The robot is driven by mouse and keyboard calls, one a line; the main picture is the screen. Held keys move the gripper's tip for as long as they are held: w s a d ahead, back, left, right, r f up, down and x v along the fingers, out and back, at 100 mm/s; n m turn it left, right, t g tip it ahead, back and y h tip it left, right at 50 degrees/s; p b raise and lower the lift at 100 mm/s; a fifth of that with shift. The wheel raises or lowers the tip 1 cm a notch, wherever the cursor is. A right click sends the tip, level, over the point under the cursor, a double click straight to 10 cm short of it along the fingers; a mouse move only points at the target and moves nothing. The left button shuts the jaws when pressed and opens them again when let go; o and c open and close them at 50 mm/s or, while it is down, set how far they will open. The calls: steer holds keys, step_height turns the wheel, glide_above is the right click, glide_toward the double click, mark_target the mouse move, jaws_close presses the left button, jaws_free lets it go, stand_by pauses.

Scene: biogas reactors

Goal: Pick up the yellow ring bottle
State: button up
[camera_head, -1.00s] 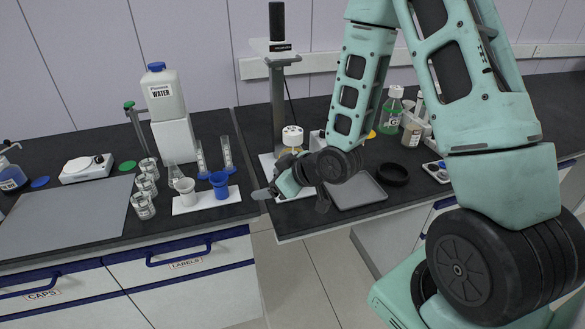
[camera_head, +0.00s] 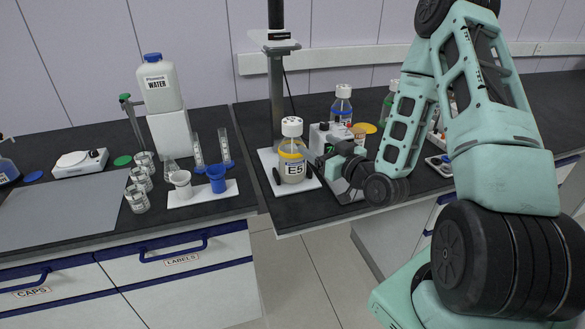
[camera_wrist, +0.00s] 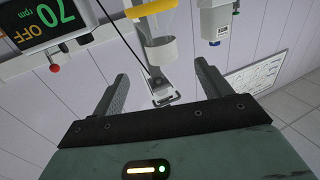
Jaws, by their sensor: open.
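The yellow ring bottle (camera_head: 292,158) stands upright in the head view, with a white cap, a yellow band at its neck and an "E5" label. It rests on a white base in front of a tall stand. My gripper (camera_head: 334,168) is just right of it, low over the bench; its fingertips are hard to make out there. In the wrist view my gripper (camera_wrist: 163,76) has its two fingers wide apart with nothing between them. A pale piece with a yellow band (camera_wrist: 150,9) shows beyond them at the top; I cannot tell whether it is the bottle.
The stand's pole (camera_head: 275,75) rises behind the bottle. A control box display (camera_wrist: 40,22) reads upside down in the wrist view. Left across a gap, a white tray (camera_head: 205,195) holds cups.

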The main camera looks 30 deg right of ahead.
mark_target(298, 132)
steer(key=w+b, duration=0.1)
steer(key=w, duration=0.4)
steer(key=w+b, duration=0.1)
steer(key=w, duration=0.1)
steer(key=shift+w+a+r+b, duration=0.15)
steer(key=shift+w+a+b, duration=0.15)
steer(key=shift+w, duration=0.1)
steer(key=shift+w+p, duration=1.25)
steer(key=shift+w, duration=1.85)
jaws_close()
